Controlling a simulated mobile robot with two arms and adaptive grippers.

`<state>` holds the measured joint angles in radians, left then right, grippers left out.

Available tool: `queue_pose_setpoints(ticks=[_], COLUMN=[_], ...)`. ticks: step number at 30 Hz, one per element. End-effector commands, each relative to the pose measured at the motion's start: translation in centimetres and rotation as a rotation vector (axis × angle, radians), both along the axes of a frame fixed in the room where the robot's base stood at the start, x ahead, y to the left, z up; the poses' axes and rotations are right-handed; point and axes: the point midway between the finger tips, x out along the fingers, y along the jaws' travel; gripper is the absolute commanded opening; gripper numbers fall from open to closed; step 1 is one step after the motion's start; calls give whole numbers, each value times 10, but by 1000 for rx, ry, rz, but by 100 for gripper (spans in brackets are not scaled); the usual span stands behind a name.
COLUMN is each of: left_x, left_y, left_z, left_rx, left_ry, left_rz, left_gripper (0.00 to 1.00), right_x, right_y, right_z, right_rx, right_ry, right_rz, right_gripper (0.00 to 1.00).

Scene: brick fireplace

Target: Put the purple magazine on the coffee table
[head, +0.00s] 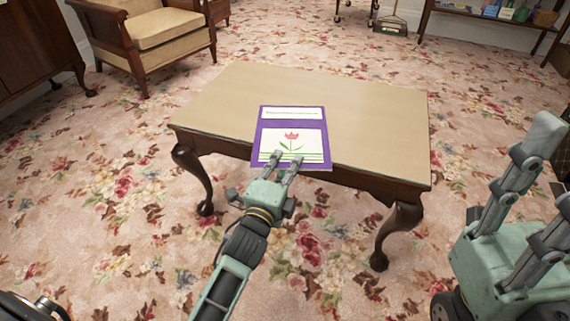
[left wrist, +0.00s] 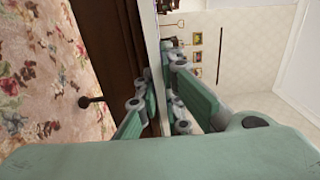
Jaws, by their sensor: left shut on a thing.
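The purple magazine (head: 292,138) has a white title band and a red tulip on its cover. In the head view it lies over the front edge of the coffee table (head: 360,115), with its near end reaching past the edge. My left gripper (head: 284,160) is shut on the near end of the magazine. In the left wrist view the fingers of my left gripper (left wrist: 155,100) close around a thin edge; the cover is not visible there. My right gripper (head: 520,215) is at the right, with its fingers apart and nothing between them.
The tabletop is bare around the magazine. An armchair (head: 150,35) stands at the back left beside a dark cabinet (head: 35,50). A shelf with small items (head: 500,15) is at the back right. Flowered carpet surrounds the table.

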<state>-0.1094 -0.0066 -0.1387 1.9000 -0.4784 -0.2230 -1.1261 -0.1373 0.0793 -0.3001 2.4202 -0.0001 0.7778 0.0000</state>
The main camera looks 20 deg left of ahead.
Motion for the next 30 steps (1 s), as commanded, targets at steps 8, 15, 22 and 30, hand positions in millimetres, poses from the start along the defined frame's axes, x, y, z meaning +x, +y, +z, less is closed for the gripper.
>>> queue_pose_setpoints(ticks=[8, 15, 22, 30], left_x=[0, 0, -1, -47], left_y=[0, 0, 0, 2], left_z=[-3, -3, 2, 0], left_rx=[0, 0, 1, 0], left_ry=[0, 0, 0, 5], left_rz=[0, 0, 0, 1], left_gripper=[17, 26, 26, 26], right_x=[0, 0, 0, -1], right_y=[0, 0, 0, -2], right_z=[1, 1, 3, -4], right_rx=[-1, -1, 1, 3], right_ry=[-4, -4, -5, 46], right_rz=[0, 0, 0, 2], right_gripper=[40, 40, 40, 40])
